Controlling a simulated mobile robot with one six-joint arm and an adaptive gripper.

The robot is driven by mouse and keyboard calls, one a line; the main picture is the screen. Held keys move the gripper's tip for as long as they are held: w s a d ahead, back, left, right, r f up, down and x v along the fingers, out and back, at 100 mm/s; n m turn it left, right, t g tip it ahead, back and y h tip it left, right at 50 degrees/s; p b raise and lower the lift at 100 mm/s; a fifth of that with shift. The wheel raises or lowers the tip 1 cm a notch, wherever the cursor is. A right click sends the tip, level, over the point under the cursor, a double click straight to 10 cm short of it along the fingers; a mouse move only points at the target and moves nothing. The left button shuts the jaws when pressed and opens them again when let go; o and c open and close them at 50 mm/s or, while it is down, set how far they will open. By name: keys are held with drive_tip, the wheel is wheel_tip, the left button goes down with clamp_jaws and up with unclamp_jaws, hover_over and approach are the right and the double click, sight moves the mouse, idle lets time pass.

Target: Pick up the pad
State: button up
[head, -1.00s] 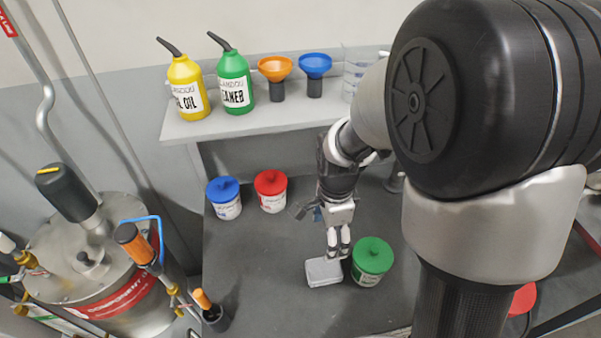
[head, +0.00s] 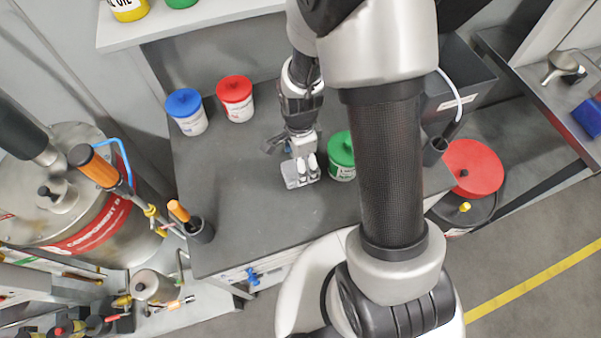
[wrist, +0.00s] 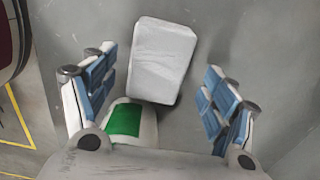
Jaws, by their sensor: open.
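The pad is a light grey-white block with rounded corners. In the wrist view the pad (wrist: 163,60) lies flat on the dark grey worktop, ahead of and between the fingers. In the head view the pad (head: 291,178) is partly covered by my gripper (head: 308,170), which is just above its right side. In the wrist view my gripper (wrist: 158,100) is open, with one finger on each side and nothing between the tips. I cannot tell the exact height of the fingertips above the pad.
A green-lidded tub (head: 341,157) stands close to the right of my gripper; its label also shows in the wrist view (wrist: 126,120). Blue-lidded (head: 186,110) and red-lidded (head: 235,97) tubs stand at the back left.

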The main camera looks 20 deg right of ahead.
wheel_tip(320, 180, down, 4)
drive_tip(key=shift+s+f+b, duration=0.1)
drive_tip(key=shift+f+b, duration=0.1)
drive_tip(key=shift+b, duration=0.55)
drive_tip(key=shift+r, duration=0.1)
drive_tip(key=c, duration=1.1)
drive_tip(key=shift+c, duration=0.2)
